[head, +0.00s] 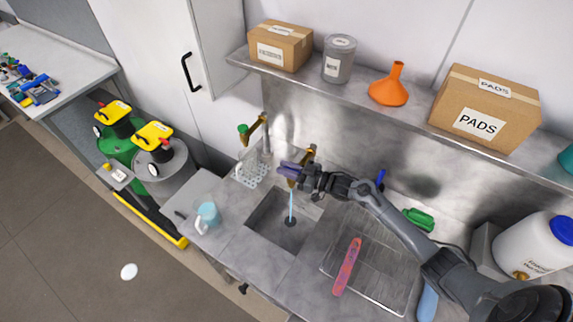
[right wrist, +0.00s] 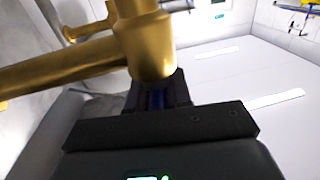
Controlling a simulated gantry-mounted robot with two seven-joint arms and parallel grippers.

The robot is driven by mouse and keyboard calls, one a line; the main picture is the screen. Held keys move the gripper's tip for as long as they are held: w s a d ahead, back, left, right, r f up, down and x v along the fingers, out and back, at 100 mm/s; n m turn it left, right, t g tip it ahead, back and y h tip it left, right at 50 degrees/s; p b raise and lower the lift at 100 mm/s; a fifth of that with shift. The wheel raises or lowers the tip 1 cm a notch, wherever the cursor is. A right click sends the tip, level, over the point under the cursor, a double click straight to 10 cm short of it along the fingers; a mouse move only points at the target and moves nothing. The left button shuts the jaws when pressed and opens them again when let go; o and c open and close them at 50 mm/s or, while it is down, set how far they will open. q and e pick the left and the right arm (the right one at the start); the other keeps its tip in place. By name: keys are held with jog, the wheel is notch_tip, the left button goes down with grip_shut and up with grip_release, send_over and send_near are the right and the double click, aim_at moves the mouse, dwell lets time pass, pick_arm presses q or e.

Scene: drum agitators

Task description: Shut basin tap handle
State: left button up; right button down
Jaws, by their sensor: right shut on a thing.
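The brass basin tap (head: 310,152) stands at the back of the sink basin (head: 268,226). A pale blue stream of water (head: 291,205) falls from it to the drain. My right gripper (head: 287,168) is at the tap, shut on its handle, which is mostly hidden by the fingers. In the right wrist view the tap's brass body (right wrist: 145,45) fills the upper middle, and the dark fingers (right wrist: 157,98) sit right below it with a little blue between them. My left gripper is not in view.
A second brass tap (head: 256,128) with a green end stands left of the basin. A shelf (head: 400,112) with boxes and an orange funnel (head: 390,85) runs behind my arm. A jug (head: 208,216) and a pink-red strip (head: 347,266) lie either side of the basin.

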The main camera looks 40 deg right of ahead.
jog(key=shift+r+m+t+h+p, duration=0.3)
jog(key=shift+m+h+p, duration=0.1)
jog(key=shift+m+h, duration=0.1)
jog(key=shift+d+f+m+t+h, duration=0.1)
jog(key=shift+f+m+t+h, duration=0.2)
jog(key=shift+h, duration=0.5)
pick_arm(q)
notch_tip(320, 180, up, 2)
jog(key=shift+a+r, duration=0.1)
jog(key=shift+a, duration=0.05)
pick_arm(e)
jog(key=c, duration=1.2)
grip_release()
jog(key=shift+o, duration=0.3)
